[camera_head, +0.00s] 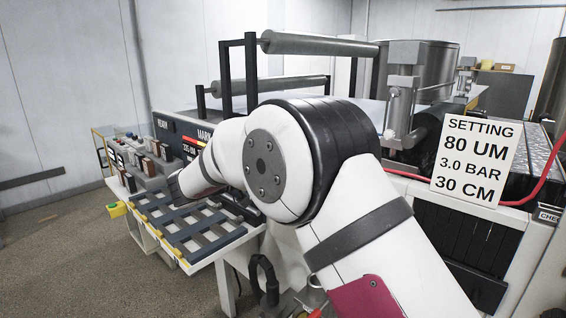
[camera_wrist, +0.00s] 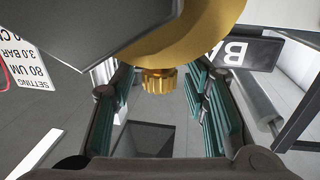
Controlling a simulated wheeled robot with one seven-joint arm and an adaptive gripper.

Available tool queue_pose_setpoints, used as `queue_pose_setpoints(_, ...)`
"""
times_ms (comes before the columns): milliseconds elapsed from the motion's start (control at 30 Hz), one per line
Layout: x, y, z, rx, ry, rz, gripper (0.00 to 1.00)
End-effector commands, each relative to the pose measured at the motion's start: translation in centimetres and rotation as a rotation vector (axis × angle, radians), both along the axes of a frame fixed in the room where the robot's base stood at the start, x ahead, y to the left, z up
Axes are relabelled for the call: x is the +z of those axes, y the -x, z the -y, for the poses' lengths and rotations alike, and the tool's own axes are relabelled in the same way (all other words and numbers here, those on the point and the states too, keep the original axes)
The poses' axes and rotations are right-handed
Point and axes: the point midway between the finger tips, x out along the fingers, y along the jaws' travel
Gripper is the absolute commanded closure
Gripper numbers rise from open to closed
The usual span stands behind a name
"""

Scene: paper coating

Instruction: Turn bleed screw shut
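In the wrist view a small brass knurled knob (camera_wrist: 158,82), which looks like the bleed screw, sticks out below a larger rounded gold-coloured body (camera_wrist: 195,35). My gripper (camera_wrist: 160,100) has its two teal-padded fingers spread, one on each side of the knob. A gap shows between the left pad and the knob; the right pad is closer, and I cannot tell whether it touches. A dark grey block covers the upper left of the wrist view. In the head view my own arm hides the screw and most of my gripper.
A setting sign (camera_head: 476,160) reads 80 UM, 3.0 BAR, 30 CM. A red hose (camera_head: 549,185) runs beside it. The coating machine's rollers (camera_head: 315,44) and a metal tank (camera_head: 436,62) stand behind my arm. A slotted rack (camera_head: 190,228) is at the left. Floor at far left is clear.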

Motion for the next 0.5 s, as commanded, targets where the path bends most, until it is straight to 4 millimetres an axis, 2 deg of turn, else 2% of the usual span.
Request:
queue_pose_setpoints(267,-0.1,0.5,-0.6,0.002,-0.001,-0.002,0.59)
queue_pose_setpoints(500,-0.1,3.3,-3.8,0.004,0.0,-0.001,0.59)
